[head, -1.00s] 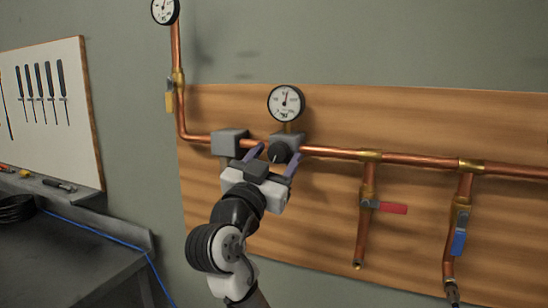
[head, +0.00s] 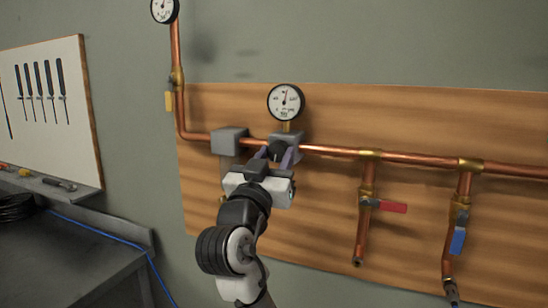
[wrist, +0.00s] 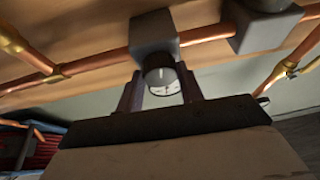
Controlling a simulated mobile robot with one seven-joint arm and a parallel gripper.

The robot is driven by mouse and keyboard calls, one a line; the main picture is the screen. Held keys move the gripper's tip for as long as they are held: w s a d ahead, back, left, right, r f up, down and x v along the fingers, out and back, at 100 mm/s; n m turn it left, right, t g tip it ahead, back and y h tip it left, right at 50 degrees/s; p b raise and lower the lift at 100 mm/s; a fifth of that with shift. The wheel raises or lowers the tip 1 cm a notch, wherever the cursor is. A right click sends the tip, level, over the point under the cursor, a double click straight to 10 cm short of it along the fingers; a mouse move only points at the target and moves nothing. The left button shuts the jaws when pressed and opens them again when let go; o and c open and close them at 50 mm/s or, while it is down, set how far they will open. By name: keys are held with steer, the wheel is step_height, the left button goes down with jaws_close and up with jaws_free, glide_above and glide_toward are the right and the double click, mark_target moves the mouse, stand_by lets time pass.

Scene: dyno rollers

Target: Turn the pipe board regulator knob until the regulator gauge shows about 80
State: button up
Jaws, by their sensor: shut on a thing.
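The dark round regulator knob (head: 277,148) sticks out from the grey regulator block (head: 291,140) on the copper pipe. My gripper (head: 277,156) is shut on the knob, one purple finger on each side. In the wrist view the knob (wrist: 159,70) sits between the fingertips of my gripper (wrist: 160,80). The regulator gauge (head: 286,102) stands above the block. Its needle points up and slightly right; the numbers are too small to read surely.
A second grey block (head: 228,141) is on the pipe to the left. Another gauge (head: 164,10) is at the upper left. Valves with yellow (head: 169,101), red (head: 392,207) and blue (head: 458,241) handles branch off. A grey bench (head: 65,260) stands at the lower left.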

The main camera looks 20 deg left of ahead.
steer(key=n+y+p, duration=0.1)
steer(key=n, duration=0.2)
steer(key=n+g+y+p, duration=0.1)
steer(key=n+y, duration=0.1)
steer(key=n, duration=0.1)
steer(key=shift+d+r+n, duration=0.1)
steer(key=shift+d+n, duration=0.05)
steer(key=shift+n, duration=0.25)
steer(key=shift+n+y+p, duration=0.3)
steer(key=shift+n+y, duration=0.2)
steer(key=shift+n, duration=0.5)
steer(key=shift+g, duration=0.3)
steer(key=o, duration=1)
steer(key=b+v, duration=1)
steer(key=v, duration=0.4)
